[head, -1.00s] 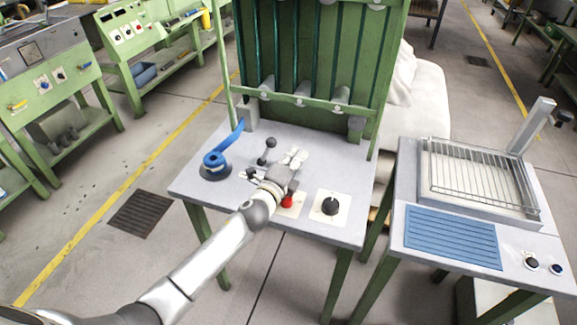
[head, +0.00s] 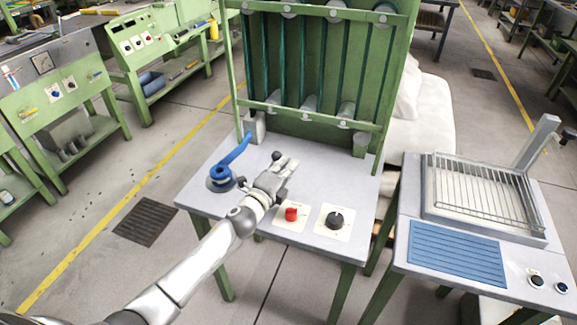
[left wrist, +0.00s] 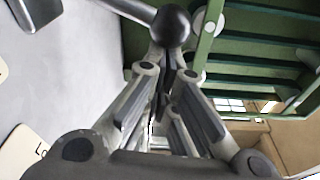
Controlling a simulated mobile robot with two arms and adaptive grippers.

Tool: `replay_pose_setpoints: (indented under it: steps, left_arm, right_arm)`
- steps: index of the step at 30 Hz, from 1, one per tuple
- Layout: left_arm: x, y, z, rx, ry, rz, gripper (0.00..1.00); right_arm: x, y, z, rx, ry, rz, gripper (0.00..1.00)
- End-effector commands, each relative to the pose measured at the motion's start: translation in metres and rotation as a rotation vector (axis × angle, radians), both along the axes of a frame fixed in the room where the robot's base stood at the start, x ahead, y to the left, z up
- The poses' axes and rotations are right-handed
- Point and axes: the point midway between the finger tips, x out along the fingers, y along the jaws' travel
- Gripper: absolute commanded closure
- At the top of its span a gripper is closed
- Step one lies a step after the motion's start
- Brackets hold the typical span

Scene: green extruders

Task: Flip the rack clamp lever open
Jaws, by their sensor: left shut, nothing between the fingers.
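The clamp lever, with its black ball knob (head: 276,156), stands on the grey table in front of the green rack. In the left wrist view the lever's knob (left wrist: 171,25) is just beyond the fingertips, with its grey rod running to the upper left. My left gripper (head: 288,163) is over the table beside the lever and hides its lower part in the head view. In the left wrist view the fingers of my left gripper (left wrist: 168,66) are together and hold nothing. Whether they touch the knob I cannot tell. My right gripper is not in view.
A red button (head: 291,214) and a black rotary knob (head: 335,219) sit at the table front. The green rack (head: 310,110) rises behind. A side table with a wire grill (head: 485,190) stands right.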

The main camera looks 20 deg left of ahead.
Motion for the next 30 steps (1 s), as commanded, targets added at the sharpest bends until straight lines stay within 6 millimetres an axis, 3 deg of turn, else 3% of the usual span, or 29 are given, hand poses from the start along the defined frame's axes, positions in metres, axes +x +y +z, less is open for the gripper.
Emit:
replay_pose_setpoints:
  steps: [17, 30]
  left_arm:
    - [0.001, 0.014, 0.01, -0.135, 0.004, 0.003, 1.0]
    - [0.002, 0.05, 0.024, -0.489, 0.018, 0.003, 1.0]
  right_arm:
    - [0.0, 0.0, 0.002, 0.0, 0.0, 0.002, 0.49]
    - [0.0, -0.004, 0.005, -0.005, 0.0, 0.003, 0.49]
